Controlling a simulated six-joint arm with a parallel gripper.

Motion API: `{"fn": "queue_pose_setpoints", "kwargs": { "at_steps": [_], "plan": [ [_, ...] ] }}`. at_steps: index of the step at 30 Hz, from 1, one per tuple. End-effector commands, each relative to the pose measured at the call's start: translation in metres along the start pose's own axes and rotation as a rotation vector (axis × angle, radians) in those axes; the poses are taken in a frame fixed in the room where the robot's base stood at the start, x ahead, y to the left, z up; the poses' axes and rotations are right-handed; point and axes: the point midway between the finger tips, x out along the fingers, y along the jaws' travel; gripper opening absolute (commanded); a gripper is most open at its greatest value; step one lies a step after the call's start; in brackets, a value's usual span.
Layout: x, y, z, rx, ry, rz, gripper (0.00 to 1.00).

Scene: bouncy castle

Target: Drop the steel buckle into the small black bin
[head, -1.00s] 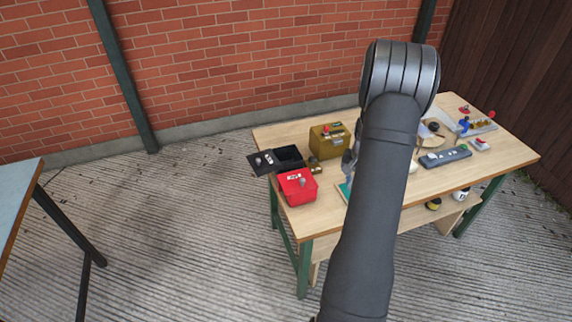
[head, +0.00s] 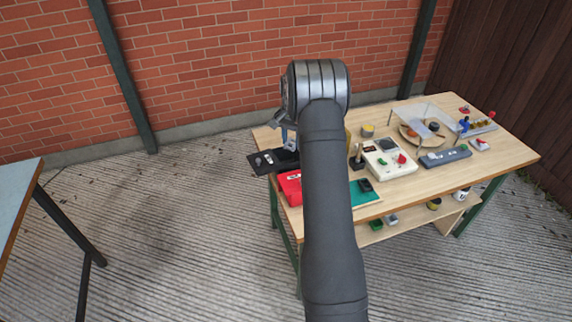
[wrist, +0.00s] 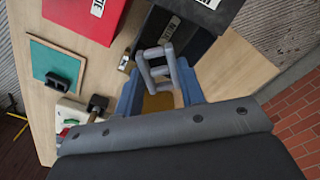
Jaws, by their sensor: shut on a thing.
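The steel buckle (wrist: 155,70), a grey metal frame with bars, is held between the blue fingers of my gripper (wrist: 160,88) in the wrist view. The small black bin (wrist: 178,38) lies just beyond the buckle there, and the buckle overlaps its near wall in the picture. In the head view my gripper (head: 289,138) is at the table's back left corner, above the black bin (head: 284,160). My arm partly hides the bin, and the buckle is not clear in that view.
A red box (head: 290,186) stands beside the bin, nearer the front edge. A green mat (head: 362,194), a cream control box (head: 390,160) and a dark grey strip (head: 445,156) lie to the right on the wooden table (head: 420,187). A brass-coloured box is mostly hidden behind my arm.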

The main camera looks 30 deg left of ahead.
Motion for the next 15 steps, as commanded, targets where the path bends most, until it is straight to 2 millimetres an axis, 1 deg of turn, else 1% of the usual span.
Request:
{"fn": "queue_pose_setpoints", "kwargs": {
  "at_steps": [1, 9, 15],
  "plan": [
    [0.006, 0.0, 0.0, 0.0, -0.001, 0.001, 0.12],
    [0.037, 0.001, 0.0, 0.0, -0.001, 0.0, 0.12],
    [0.046, 0.001, 0.0, -0.001, 0.001, -0.002, 0.12]
  ]
}}
